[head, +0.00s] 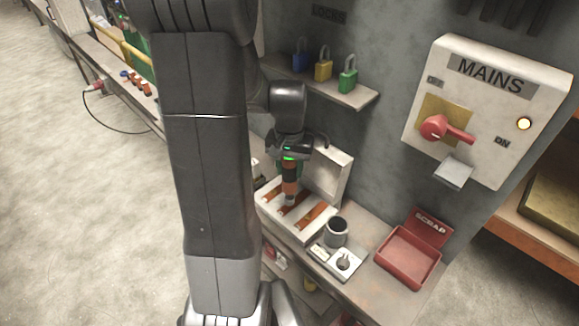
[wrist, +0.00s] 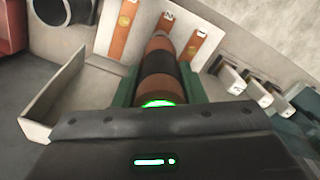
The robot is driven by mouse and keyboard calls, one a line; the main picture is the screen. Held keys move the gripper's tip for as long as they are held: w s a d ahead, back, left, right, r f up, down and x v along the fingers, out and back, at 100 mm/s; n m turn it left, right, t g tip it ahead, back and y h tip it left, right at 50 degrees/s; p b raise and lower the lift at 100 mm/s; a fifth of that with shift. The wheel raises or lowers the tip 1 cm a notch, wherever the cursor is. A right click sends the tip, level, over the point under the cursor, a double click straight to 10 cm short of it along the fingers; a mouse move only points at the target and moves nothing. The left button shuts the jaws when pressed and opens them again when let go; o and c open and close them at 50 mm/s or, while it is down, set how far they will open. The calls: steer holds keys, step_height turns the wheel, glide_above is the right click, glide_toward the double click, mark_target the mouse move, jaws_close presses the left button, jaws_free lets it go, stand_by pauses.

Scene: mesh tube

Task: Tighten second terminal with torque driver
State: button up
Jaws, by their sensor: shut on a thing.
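My gripper (head: 290,168) is shut on the torque driver (head: 290,187), an orange-brown tool with a dark band. In the wrist view the driver (wrist: 158,66) lies between the green fingers of my gripper (wrist: 158,88) and points away from me. The driver stands roughly upright over the terminal box (head: 312,236), which has several copper-coloured bars. In the wrist view its far end is in line with the middle bar (wrist: 166,21), between the left bar (wrist: 127,28) and right bar (wrist: 194,45). The tip is hidden, so contact with a terminal cannot be told.
A dark mug (head: 336,232) and a small plate with a knob (head: 343,262) stand right of the box. A red SCRAP tray (head: 408,257) is farther right. Padlocks (head: 323,68) stand on a shelf above. The MAINS switch (head: 440,128) is on the wall.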

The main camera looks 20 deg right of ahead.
steer(key=shift+f+b, duration=0.75)
steer(key=shift+f, duration=0.15)
stand_by(1.6)
steer(key=shift+r, duration=0.2)
stand_by(0.5)
